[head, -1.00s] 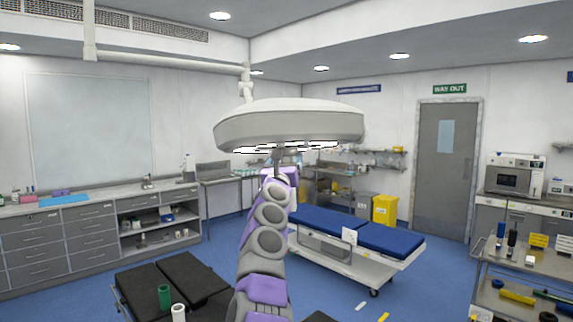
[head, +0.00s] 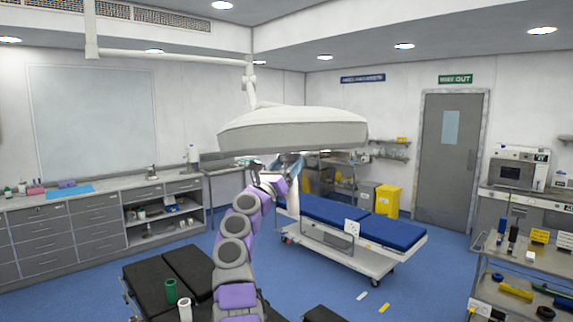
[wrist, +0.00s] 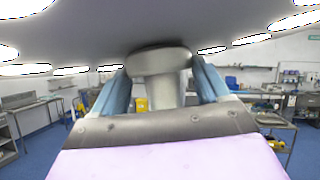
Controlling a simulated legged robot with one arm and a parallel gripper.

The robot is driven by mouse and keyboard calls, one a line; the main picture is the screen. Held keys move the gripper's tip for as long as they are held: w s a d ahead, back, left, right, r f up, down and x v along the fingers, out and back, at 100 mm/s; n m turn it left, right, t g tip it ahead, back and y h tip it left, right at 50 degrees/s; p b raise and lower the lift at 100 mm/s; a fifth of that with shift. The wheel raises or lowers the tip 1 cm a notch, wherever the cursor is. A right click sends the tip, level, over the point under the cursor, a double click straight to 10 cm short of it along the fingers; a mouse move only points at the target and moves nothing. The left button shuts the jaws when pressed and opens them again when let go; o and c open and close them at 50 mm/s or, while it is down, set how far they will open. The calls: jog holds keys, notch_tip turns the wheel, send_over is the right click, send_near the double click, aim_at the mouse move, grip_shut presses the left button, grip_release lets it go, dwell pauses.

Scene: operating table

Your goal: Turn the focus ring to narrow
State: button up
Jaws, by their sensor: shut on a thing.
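The surgical lamp (head: 292,132) is a wide, pale dome on a ceiling arm, and it also shows overhead in the wrist view (wrist: 85,38). A grey focus ring (wrist: 160,60) with a rounded, wide top hangs at the middle of its underside. The ring's marks cannot be read. In the head view the ring is largely hidden.
A bed with blue pads (head: 335,213) stands behind the lamp to the right. A black-padded table (head: 150,282) with a green cylinder (head: 171,291) is at front left. A loaded trolley (head: 520,268) stands at right.

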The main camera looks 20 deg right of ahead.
dwell(0.3)
jog(key=o, duration=1)
jog(key=shift+o, duration=0.2)
jog(key=shift+a, duration=0.1)
jog(key=b+v, duration=0.6)
jog(key=v, duration=1.1)
jog(key=shift+a, duration=0.2)
jog(key=shift+f, duration=0.1)
